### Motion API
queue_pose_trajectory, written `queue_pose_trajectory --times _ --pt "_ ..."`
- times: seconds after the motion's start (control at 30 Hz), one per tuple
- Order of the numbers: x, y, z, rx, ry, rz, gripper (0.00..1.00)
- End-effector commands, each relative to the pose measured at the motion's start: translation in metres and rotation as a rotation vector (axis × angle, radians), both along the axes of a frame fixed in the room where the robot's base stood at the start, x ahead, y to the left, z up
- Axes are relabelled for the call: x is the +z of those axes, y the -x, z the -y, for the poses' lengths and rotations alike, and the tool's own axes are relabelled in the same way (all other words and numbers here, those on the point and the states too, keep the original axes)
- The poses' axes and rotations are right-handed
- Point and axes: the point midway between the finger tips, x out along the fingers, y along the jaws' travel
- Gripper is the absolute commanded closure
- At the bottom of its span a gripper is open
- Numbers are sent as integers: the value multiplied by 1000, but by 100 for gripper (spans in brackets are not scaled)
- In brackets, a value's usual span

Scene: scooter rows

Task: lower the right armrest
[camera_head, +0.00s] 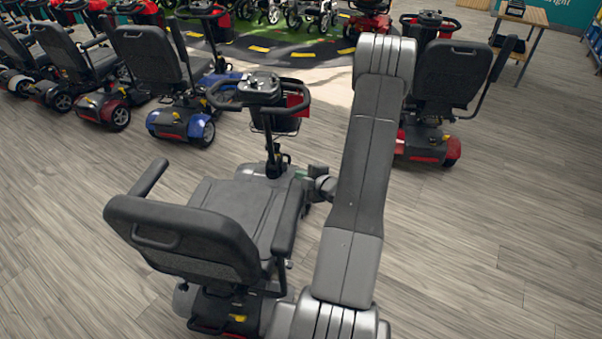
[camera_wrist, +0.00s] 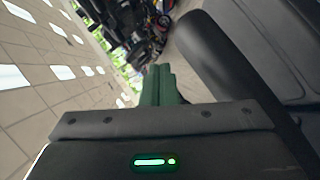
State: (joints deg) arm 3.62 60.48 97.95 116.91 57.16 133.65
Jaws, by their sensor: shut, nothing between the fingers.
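The right armrest (camera_head: 289,217) is a dark padded bar on the right side of the grey scooter's seat (camera_head: 226,214). In the head view it runs forward from beside the backrest (camera_head: 182,238); its exact tilt is hard to tell. The left armrest (camera_head: 149,177) sticks out forward on the other side. My gripper (camera_head: 300,174) is just beyond the armrest's front end, mostly hidden by the wrist. In the wrist view my gripper's green fingers (camera_wrist: 160,84) are together and empty. The armrest (camera_wrist: 213,52) passes close to their right; I cannot see contact.
The scooter's tiller (camera_head: 262,90) with handlebars and basket stands ahead of the seat. A red scooter (camera_head: 449,80) stands beyond my arm to the right. A row of scooters (camera_head: 150,60) stands at the left. Wooden floor at the lower right is clear.

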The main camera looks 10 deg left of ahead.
Motion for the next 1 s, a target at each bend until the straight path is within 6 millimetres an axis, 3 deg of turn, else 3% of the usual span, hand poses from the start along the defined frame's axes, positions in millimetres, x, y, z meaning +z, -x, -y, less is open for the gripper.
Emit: queue_pose_trajectory --times 0.1,0.37,0.83,1.0 --pt "-13 -3 0 0 0 0 100" --pt "-20 -6 0 0 0 1 100" --pt "-19 -6 0 0 0 1 100" --pt "-6 -3 4 0 0 1 100"
